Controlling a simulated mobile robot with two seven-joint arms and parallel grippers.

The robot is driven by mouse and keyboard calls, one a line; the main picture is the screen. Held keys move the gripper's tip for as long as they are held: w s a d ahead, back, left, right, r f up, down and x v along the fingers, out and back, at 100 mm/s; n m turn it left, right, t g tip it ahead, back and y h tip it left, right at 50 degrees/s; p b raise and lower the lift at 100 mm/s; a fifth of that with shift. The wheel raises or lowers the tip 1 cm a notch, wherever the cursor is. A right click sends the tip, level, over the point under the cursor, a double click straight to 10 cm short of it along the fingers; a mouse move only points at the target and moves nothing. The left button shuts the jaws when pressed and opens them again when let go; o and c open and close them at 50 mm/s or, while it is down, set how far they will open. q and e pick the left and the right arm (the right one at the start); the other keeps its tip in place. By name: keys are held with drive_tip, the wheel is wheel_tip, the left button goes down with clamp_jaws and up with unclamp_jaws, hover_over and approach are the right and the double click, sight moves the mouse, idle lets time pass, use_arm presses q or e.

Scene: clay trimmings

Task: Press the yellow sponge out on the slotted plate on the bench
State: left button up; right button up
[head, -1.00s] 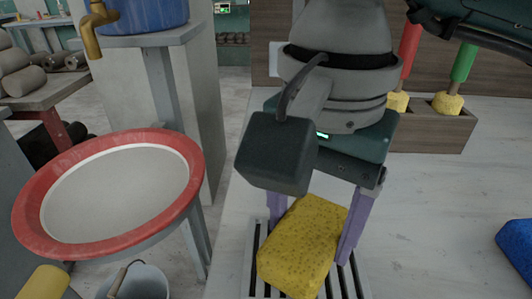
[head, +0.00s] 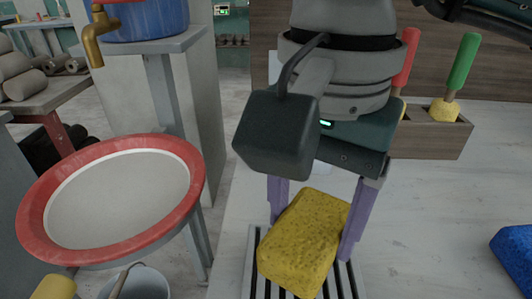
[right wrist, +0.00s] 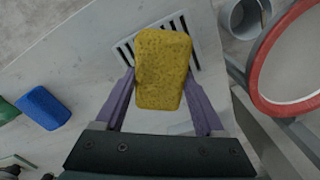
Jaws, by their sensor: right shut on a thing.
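The yellow sponge (head: 304,243) is between the purple fingers of my right gripper (head: 318,222), which is shut on it. It also shows in the right wrist view (right wrist: 162,68), with a finger of the gripper (right wrist: 162,98) at each side. The slotted plate (head: 254,262) lies on the bench under and around the sponge in the head view. In the right wrist view, slots of the plate (right wrist: 126,52) show on both sides of the sponge. I cannot tell whether the sponge touches the plate. My left gripper is not in view.
A red-rimmed basin (head: 32,225) stands left of the bench, with a bucket (head: 140,284) below it. A blue sponge (head: 514,250) lies at the right. A wooden box (head: 436,142) with red-handled and green-handled tools stands at the back. The bench (head: 430,215) between them is clear.

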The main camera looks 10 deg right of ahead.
wheel_tip(320, 180, up, 4)
drive_tip(key=shift+r+p, duration=0.15)
drive_tip(key=shift+p, duration=0.9)
drive_tip(key=shift+r, duration=0.25)
